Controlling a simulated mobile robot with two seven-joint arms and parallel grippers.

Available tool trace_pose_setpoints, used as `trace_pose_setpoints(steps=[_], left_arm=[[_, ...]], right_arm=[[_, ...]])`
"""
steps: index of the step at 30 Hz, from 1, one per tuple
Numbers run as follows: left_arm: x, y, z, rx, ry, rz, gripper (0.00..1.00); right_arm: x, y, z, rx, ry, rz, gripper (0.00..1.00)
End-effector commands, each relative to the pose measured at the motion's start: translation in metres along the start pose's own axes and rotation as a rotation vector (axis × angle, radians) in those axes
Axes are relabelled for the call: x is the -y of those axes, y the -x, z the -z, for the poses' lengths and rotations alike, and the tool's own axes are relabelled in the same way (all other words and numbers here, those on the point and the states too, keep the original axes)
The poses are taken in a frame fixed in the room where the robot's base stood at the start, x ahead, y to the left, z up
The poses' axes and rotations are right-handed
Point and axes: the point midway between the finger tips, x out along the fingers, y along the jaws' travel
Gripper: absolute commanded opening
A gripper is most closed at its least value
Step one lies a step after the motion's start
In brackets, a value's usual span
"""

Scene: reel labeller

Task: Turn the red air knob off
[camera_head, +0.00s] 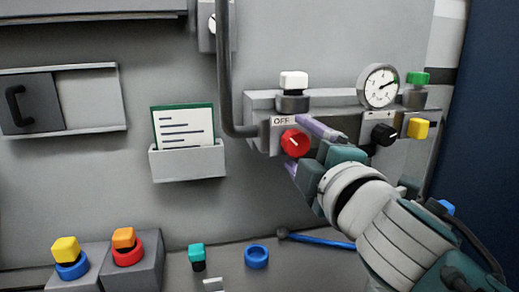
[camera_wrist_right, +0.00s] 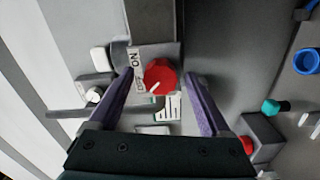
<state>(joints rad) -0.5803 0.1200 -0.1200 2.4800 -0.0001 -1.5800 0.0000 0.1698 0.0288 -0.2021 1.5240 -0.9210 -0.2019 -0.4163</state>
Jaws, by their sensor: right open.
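The red air knob (camera_head: 295,142) is on the front of a grey wall-mounted block, with a white label reading OFF (camera_head: 282,121) at its upper left. In the right wrist view the red knob (camera_wrist_right: 159,75) shows a white pointer mark, beside a label strip (camera_wrist_right: 137,70) with ON and OFF lettering. The pointer's exact setting is hard to tell. My right gripper (camera_head: 301,149) is open, its purple fingers on either side of the knob. In the wrist view gaps show between both fingers and the knob. My left gripper is out of view.
The block (camera_head: 262,104) also carries a white-capped part (camera_head: 293,80), a gauge (camera_head: 379,86), a black knob (camera_head: 384,134), and green and yellow caps. A grey pipe (camera_head: 225,70) runs down just left of the knob. A card holder (camera_head: 187,162) hangs further left.

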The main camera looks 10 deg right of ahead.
Motion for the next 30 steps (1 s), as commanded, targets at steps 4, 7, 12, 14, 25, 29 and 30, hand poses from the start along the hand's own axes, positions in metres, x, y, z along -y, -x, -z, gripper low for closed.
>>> trace_pose_setpoints(steps=[4, 7, 12, 14, 25, 29, 30], left_arm=[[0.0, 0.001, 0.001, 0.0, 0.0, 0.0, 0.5], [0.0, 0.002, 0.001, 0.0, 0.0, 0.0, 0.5], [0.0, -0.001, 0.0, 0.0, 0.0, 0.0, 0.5], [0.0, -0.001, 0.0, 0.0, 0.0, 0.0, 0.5], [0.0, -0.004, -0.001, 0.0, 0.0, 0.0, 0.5], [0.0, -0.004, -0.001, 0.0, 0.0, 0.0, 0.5], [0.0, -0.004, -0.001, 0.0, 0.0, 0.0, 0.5]], right_arm=[[0.001, 0.014, 0.0, 0.0, 0.001, 0.002, 0.81], [0.001, 0.032, 0.0, 0.0, 0.0, 0.003, 0.81], [0.002, 0.065, -0.001, 0.0, 0.0, 0.003, 0.81], [0.002, 0.075, 0.0, 0.0, 0.0, 0.003, 0.81], [0.0, 0.099, 0.0, 0.0, 0.002, 0.001, 0.81], [0.0, 0.099, 0.0, 0.0, 0.002, 0.001, 0.81], [0.0, 0.099, 0.0, 0.0, 0.001, 0.001, 0.81]])
